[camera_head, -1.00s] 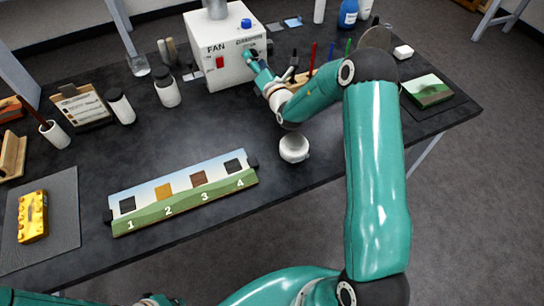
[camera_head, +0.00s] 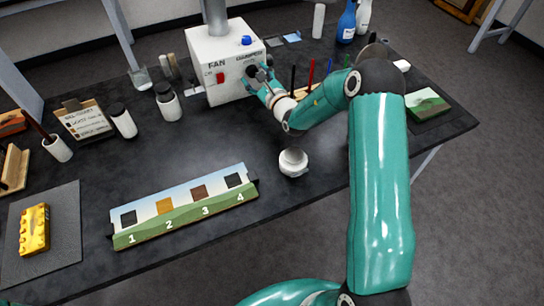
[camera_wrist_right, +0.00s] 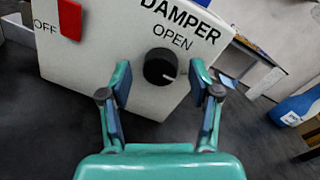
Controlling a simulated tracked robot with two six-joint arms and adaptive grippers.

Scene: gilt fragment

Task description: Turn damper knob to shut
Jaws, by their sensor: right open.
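The white fan box (camera_head: 224,62) stands at the back of the table, with FAN and DAMPER lettering on its front. In the right wrist view the black round damper knob (camera_wrist_right: 160,67) has a white pointer mark toward its lower right, with OPEN printed above it. My right gripper (camera_wrist_right: 161,82) is open, its two fingers on either side of the knob, with visible gaps. My left gripper is not in view.
Dark-lidded jars (camera_head: 167,101) stand left of the box. A white round pot (camera_head: 293,162) and a numbered sample board (camera_head: 184,206) lie in front.

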